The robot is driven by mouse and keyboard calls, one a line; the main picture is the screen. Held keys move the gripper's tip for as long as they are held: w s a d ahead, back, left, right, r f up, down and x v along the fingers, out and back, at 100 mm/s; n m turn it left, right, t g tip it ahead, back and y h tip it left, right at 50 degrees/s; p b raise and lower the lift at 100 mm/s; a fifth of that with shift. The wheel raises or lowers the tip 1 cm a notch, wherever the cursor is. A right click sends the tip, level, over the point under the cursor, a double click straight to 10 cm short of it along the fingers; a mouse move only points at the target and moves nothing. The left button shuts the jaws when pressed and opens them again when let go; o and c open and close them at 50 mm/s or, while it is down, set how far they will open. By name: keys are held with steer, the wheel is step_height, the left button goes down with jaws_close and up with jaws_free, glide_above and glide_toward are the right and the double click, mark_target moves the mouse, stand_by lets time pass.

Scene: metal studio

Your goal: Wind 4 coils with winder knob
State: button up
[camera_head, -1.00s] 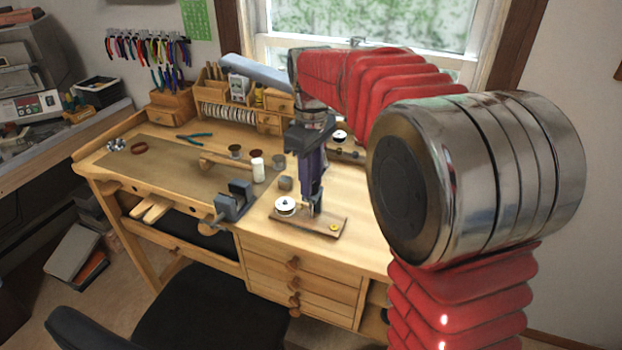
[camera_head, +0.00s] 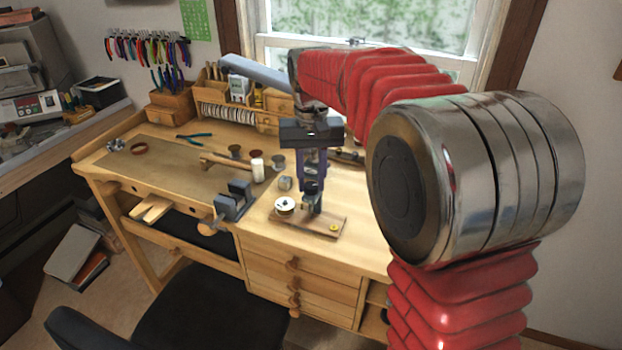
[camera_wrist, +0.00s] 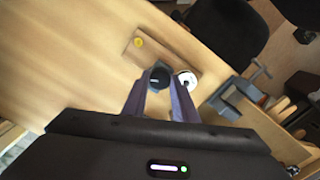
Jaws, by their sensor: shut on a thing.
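The winder is a small wooden board (camera_head: 308,222) on the workbench near its front edge. A white spool (camera_head: 285,206) stands at its left end and a yellow piece (camera_head: 334,228) at its right end. My gripper (camera_head: 312,190) points down over the board, shut on the dark winder knob (camera_head: 313,203), which the fingers partly hide. In the wrist view the round black knob (camera_wrist: 159,77) lies between the fingertips, with the white spool (camera_wrist: 187,79) close to its right and the yellow piece (camera_wrist: 139,41) at the board's far end. I cannot tell how much wire is wound.
A dark vise (camera_head: 236,200) is clamped to the bench edge left of the winder. The bench right of the winder is clear.

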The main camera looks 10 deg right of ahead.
mark_target(311, 184)
steer(key=m, duration=0.5)
steer(key=shift+m, duration=0.3)
steer(key=m, duration=0.5)
steer(key=shift+r, duration=0.1)
steer(key=shift+m, duration=0.3)
steer(key=o, duration=1)
steer(key=shift+o, duration=0.2)
step_height(311, 184, up, 14)
steer(key=shift+f, duration=0.2)
